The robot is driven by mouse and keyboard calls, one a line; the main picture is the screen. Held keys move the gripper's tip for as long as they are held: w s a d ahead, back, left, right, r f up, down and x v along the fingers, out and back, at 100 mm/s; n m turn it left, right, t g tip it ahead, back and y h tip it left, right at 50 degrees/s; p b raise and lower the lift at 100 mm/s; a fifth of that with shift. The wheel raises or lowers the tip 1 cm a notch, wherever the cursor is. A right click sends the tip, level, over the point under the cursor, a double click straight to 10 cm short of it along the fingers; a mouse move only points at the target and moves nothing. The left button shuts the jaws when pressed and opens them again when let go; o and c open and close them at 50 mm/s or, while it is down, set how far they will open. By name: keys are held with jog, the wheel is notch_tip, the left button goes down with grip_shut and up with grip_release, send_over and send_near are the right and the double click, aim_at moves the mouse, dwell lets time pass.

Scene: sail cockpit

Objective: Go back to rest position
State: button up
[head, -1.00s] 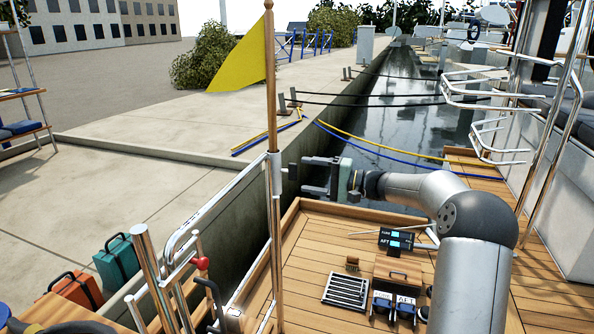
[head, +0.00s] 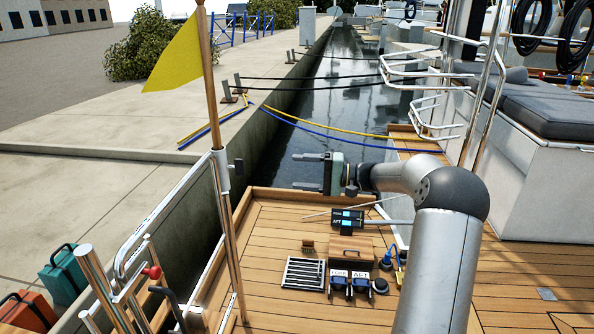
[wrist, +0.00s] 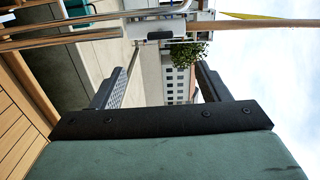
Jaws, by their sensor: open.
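My gripper (head: 305,171) is open and empty in the head view, raised over the far edge of the wooden deck with the water behind it. Its fingers point left toward the flagstaff (head: 222,165) with the yellow flag (head: 178,60), and a gap shows between the fingers and the staff. In the wrist view, the two dark fingers of my gripper (wrist: 158,80) stand wide apart with nothing between them. A building (wrist: 180,84) and a bush show far off beyond them. The flagstaff (wrist: 230,31) crosses the top of that view.
On the deck lie a slotted grate (head: 303,274), a wooden box (head: 350,249), a dark display unit (head: 347,221) and blue-black items labelled FORE and AFT (head: 350,286). Chrome rails (head: 125,285) stand at left, a cushioned bench (head: 550,110) at right. Open deck lies at lower right.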

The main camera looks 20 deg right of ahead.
jog(key=s+a+r+n+g+h+p, duration=0.1)
jog(key=s+a+r+g+h+p, duration=0.25)
jog(key=s+a+r+p, duration=0.4)
jog(key=s+a+r+n+g+h+p, duration=0.25)
jog(key=s+a+r+g+p, duration=0.2)
jog(key=s+a+p, duration=0.5)
jog(key=s+r+n+h+p, duration=0.1)
jog(key=s+r+h+p, duration=0.3)
jog(key=s+p, duration=0.4)
jog(key=s+r+n+h+p, duration=0.1)
jog(key=s+r+h+p, duration=0.4)
jog(key=s, duration=0.8)
notch_tip(320, 180, up, 2)
jog(key=p, duration=0.4)
jog(key=shift+d+n+g, duration=0.3)
jog(key=shift+n, duration=0.05)
